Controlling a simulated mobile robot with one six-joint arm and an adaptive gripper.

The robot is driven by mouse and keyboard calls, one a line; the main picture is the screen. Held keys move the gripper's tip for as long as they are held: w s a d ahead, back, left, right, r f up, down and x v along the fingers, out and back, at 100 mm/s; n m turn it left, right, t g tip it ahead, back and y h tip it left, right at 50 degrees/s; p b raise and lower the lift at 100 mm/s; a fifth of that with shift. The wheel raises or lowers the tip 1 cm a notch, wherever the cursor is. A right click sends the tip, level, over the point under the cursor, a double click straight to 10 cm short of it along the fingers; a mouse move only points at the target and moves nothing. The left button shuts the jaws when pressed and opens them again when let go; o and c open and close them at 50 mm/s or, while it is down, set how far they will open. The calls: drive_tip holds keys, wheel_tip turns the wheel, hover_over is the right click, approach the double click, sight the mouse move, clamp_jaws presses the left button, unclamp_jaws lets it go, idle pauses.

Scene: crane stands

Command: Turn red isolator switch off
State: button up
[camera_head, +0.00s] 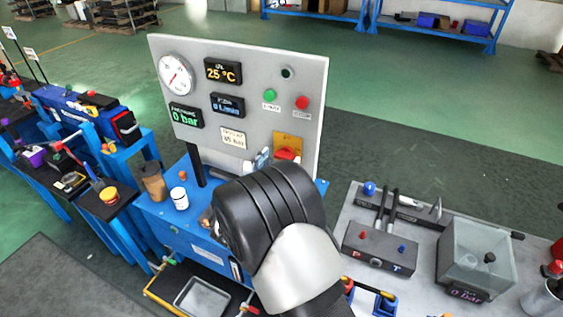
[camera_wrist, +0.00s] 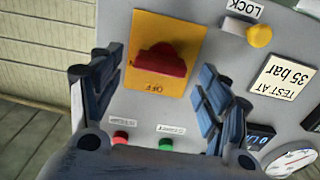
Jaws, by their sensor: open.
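The red isolator switch (camera_head: 287,154) sits on a yellow-orange plate (camera_head: 291,140) at the lower right of the grey panel (camera_head: 248,72). In the wrist view, which shows the panel upside down, the red switch (camera_wrist: 162,62) lies crosswise on its plate (camera_wrist: 187,31). The word OFF is printed upside down just below it there. My gripper (camera_wrist: 162,82) is open, with one finger on each side of the plate and the switch between them. I cannot tell whether either finger touches the panel. In the head view my wrist hides most of the gripper.
A yellow knob (camera_wrist: 260,35) labelled LOCK is right of the switch in the wrist view. Green (camera_head: 270,95) and red (camera_head: 302,102) buttons are above it in the head view. A brown cup (camera_head: 154,184) and white can (camera_head: 179,199) stand on the blue bench.

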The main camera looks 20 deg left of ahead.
drive_tip(key=shift+w+d, duration=0.1)
drive_tip(key=shift+w, duration=0.85)
drive_tip(key=c, duration=1.1)
